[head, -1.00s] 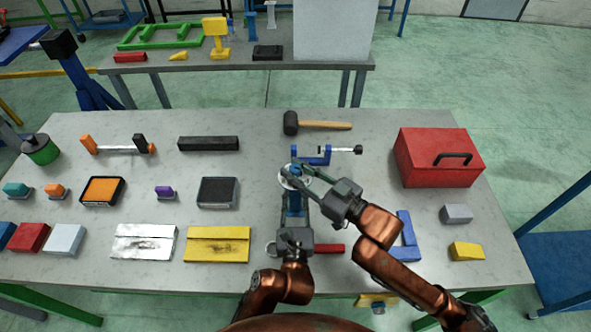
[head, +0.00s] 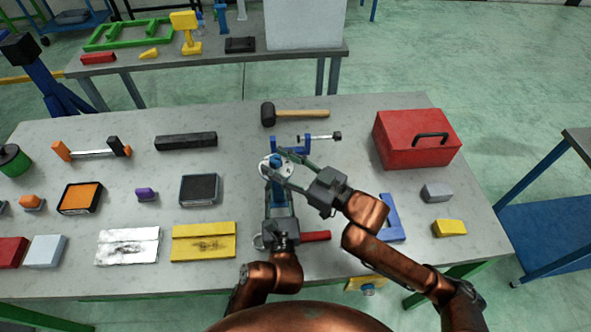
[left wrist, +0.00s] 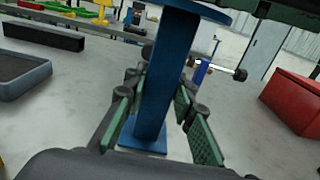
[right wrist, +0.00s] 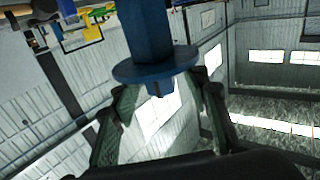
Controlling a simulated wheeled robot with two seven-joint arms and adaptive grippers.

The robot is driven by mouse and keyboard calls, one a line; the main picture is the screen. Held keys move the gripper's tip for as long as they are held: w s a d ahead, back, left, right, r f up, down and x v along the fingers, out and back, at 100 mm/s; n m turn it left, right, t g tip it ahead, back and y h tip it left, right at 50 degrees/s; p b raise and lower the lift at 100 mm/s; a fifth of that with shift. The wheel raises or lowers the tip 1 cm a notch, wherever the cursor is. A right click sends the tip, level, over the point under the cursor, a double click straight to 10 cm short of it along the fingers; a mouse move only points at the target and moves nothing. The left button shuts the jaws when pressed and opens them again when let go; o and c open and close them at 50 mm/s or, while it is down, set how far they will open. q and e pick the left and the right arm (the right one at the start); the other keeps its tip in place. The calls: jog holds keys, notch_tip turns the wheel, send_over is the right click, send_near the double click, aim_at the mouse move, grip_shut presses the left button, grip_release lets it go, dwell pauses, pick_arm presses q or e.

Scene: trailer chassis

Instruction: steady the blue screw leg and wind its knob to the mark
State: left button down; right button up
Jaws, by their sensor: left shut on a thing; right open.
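The blue screw leg (head: 278,190) stands upright near the front middle of the table, with a round plate (head: 265,168) near its top. My left gripper (head: 279,204) is shut on its post; the left wrist view shows the post (left wrist: 165,75) between the fingers, with a square blue foot below. My right gripper (head: 287,170) is open at the leg's top. In the right wrist view its fingers lie either side of the blue round flange (right wrist: 156,70) and a small stub. The knob's mark cannot be made out.
A blue clamp-like part (head: 292,147) and a mallet (head: 295,114) lie behind the leg. A red toolbox (head: 415,138) stands at the right. A red bar (head: 315,236) and a blue angle piece (head: 389,220) lie close to my arms. A yellow plate (head: 203,242) lies left.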

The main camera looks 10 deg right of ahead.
jog(key=v, duration=1.1)
jog(key=shift+d, duration=0.1)
pick_arm(q)
jog(key=c, duration=1.3)
grip_release()
